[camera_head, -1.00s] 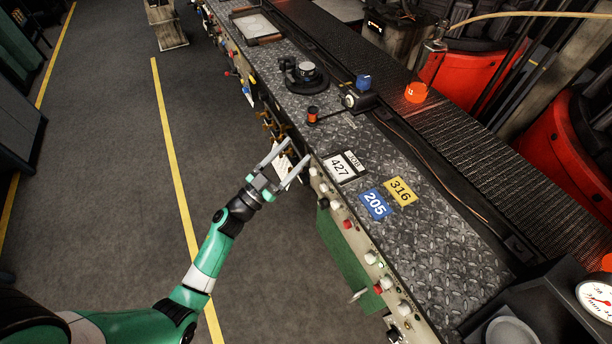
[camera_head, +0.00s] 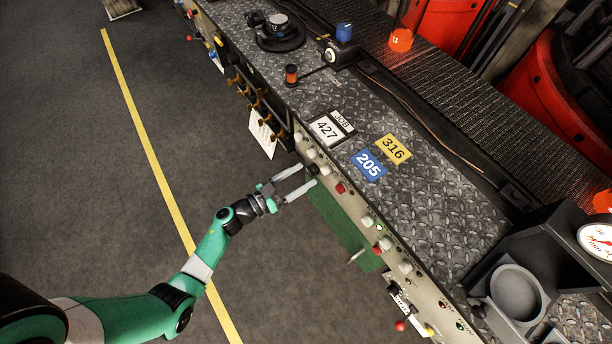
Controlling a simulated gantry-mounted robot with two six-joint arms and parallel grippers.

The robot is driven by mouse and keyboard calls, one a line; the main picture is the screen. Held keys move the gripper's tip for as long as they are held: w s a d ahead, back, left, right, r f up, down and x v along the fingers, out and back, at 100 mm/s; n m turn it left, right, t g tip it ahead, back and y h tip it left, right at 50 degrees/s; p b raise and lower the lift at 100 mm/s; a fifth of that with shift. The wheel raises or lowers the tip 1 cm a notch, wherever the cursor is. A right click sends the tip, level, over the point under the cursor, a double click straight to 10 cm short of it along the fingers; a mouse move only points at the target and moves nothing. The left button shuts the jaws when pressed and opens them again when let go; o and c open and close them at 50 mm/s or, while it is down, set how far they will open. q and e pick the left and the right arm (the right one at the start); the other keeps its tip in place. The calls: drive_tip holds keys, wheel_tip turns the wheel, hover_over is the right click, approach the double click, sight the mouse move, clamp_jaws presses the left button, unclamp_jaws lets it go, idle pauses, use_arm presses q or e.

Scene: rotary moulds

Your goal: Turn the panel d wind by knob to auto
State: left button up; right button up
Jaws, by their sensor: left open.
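The control panel (camera_head: 352,210) runs along the front edge of the long bench, with a row of knobs and buttons. My left gripper (camera_head: 309,177) is open and empty at the panel's front. A small black knob (camera_head: 313,169) lies close to its fingertips, seemingly between or just beyond them; contact cannot be told. White knobs (camera_head: 310,153) sit just up the row, and a red button (camera_head: 340,188) sits just down it. The panel's lettering is too small to read, so I cannot tell which knob is d wind by or where it points. My right gripper is not in view.
The bench top (camera_head: 440,215) carries number plates and a round black fixture (camera_head: 278,32). Brass fittings (camera_head: 255,98) and a hanging paper (camera_head: 262,134) jut from the front above my gripper. A lever (camera_head: 356,256) sticks out lower down. The floor to the left is clear.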

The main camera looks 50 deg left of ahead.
use_arm(q)
drive_tip(key=shift+w+d, duration=0.1)
drive_tip(key=shift+w, duration=0.9)
clamp_jaws()
